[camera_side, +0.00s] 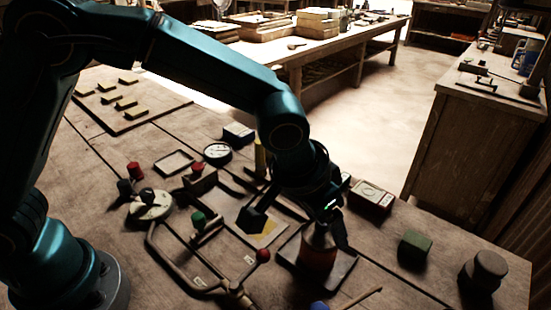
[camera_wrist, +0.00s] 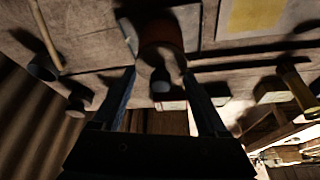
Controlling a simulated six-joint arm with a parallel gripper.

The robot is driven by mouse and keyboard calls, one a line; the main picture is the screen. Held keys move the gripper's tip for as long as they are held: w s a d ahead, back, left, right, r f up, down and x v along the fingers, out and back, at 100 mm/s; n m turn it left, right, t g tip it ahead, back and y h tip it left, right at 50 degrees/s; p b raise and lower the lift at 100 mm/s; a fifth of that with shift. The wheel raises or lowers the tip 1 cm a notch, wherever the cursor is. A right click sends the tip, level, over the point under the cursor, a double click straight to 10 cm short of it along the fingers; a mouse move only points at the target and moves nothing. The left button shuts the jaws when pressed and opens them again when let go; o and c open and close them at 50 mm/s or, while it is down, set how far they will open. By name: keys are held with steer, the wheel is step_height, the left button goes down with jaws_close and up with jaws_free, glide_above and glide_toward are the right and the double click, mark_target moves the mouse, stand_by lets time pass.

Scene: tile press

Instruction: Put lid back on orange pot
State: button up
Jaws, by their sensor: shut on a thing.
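The orange pot (camera_side: 316,260) stands on a dark-edged tray at the right front of the bench. Its orange side also shows at the top of the wrist view (camera_wrist: 161,33). Shadow and the fingers hide the rim, so I cannot tell whether the lid touches the pot.
The tray (camera_side: 287,257) lies under the pot. A red-sided box (camera_side: 371,200) is behind.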

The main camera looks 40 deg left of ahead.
stand_by(0.3)
steer(key=o, duration=1.2)
steer(key=shift+o, duration=0.2)
steer(key=shift+r, duration=3.5)
jaws_close()
steer(key=shift+f, duration=0.45)
